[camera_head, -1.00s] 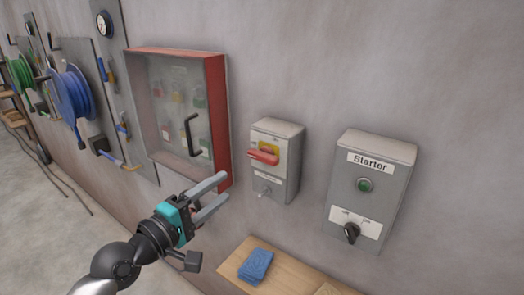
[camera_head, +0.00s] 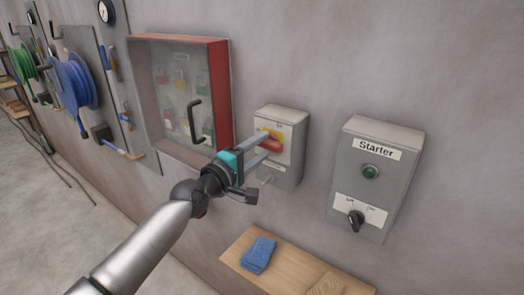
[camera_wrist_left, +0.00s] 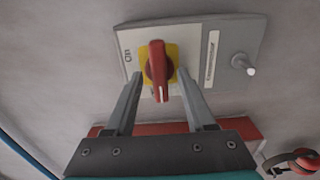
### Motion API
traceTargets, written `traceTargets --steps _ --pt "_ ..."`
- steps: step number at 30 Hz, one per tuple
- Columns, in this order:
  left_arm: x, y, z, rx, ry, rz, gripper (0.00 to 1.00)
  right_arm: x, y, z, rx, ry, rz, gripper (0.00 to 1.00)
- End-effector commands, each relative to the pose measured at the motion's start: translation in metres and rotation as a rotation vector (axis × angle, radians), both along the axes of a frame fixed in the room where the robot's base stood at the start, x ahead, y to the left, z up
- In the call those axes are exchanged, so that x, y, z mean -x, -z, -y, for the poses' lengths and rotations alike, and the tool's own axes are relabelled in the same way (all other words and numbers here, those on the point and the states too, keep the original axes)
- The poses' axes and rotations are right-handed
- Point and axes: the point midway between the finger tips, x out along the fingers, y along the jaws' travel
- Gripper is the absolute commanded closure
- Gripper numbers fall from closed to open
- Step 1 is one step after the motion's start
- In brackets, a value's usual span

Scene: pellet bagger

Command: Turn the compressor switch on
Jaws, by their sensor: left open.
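A grey switch box (camera_head: 283,172) on the wall carries a red rotary handle (camera_head: 270,146) on a yellow plate. My left gripper (camera_head: 262,149) is at the front of this box, open, with its fingers around the red handle. In the left wrist view, the red handle (camera_wrist_left: 158,72) stands between the two spread finger ends, and I see no clear contact. To the right, a grey box labelled "Starter" (camera_head: 376,150) has a green round light or button (camera_head: 370,172) and a black knob (camera_head: 356,220). My right gripper is not in view.
A red-framed cabinet (camera_head: 222,105) with a clear front and black handle is close to the left of the switch box. Below is a wooden shelf (camera_head: 290,268) with a folded blue cloth (camera_head: 258,254). Blue (camera_head: 75,82) and green hose reels hang farther left.

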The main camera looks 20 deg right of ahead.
Motion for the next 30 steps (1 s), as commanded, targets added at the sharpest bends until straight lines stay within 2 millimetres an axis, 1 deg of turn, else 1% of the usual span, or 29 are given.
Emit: traceTargets --steps 1,6,14,17,27,29,30 --pt "-0.0021 0.0008 0.0034 0.001 0.0 0.0 0.45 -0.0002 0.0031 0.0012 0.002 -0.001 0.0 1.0" --pt "-0.0056 0.0002 0.0075 -0.001 0.0 0.0 0.45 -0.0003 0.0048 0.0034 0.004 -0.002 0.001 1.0" --pt "-0.0057 -0.0004 0.0078 0.0 0.0 0.0 0.45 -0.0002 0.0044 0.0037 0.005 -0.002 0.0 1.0" --pt "-0.0057 -0.0004 0.0078 0.0 0.0 0.0 0.55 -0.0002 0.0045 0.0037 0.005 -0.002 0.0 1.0" --pt "-0.0057 -0.0003 0.0075 0.0 0.0 0.0 0.93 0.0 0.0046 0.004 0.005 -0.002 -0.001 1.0" --pt "-0.0057 -0.0002 0.0075 0.0 0.0 0.0 1.0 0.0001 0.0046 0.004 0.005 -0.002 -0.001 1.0" --pt "-0.0057 -0.0002 0.0075 -0.001 0.0 -0.001 1.0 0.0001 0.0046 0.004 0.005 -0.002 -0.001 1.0"
